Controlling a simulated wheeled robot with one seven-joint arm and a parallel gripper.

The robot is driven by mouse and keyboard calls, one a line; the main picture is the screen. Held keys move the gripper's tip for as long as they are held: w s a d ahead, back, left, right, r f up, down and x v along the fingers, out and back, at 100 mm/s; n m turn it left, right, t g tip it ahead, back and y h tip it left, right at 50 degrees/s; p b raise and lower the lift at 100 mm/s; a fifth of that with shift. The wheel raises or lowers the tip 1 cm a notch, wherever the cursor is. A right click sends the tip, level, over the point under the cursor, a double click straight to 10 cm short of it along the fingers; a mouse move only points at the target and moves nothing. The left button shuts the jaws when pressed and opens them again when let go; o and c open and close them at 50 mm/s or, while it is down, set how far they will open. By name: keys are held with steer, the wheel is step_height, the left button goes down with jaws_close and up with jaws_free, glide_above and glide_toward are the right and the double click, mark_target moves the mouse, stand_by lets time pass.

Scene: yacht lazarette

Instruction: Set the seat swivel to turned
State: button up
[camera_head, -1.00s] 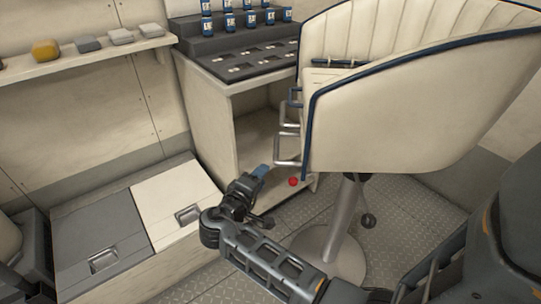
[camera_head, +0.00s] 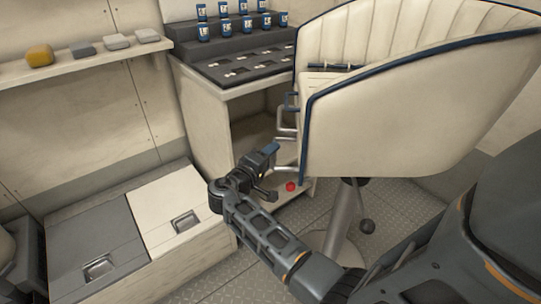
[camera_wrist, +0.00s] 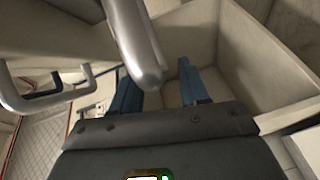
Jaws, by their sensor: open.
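The cream seat (camera_head: 400,110) with blue piping stands on a metal pedestal (camera_head: 342,215) at the right of the head view. A dark round knob (camera_head: 366,226) hangs below it. Bent metal bars (camera_head: 287,122) show at the seat's left edge. My gripper (camera_head: 272,152) is low and left of the seat, near these bars. In the wrist view, my gripper (camera_wrist: 158,75) has its blue fingers apart. A thick grey metal bar (camera_wrist: 135,45) runs down in front of them, its rounded end overlapping the gap; contact cannot be told. A looped bar (camera_wrist: 50,95) is at left.
An open-fronted cabinet (camera_head: 215,125) with a dark stepped rack (camera_head: 235,65) of blue cans stands behind my gripper. A low locker with a white lid (camera_head: 165,205) and a grey lid (camera_head: 85,245) is at left. A red round object (camera_head: 291,187) is by the cabinet's base.

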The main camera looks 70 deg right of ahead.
steer(key=shift+d, duration=0.1)
jaws_close()
stand_by(0.4)
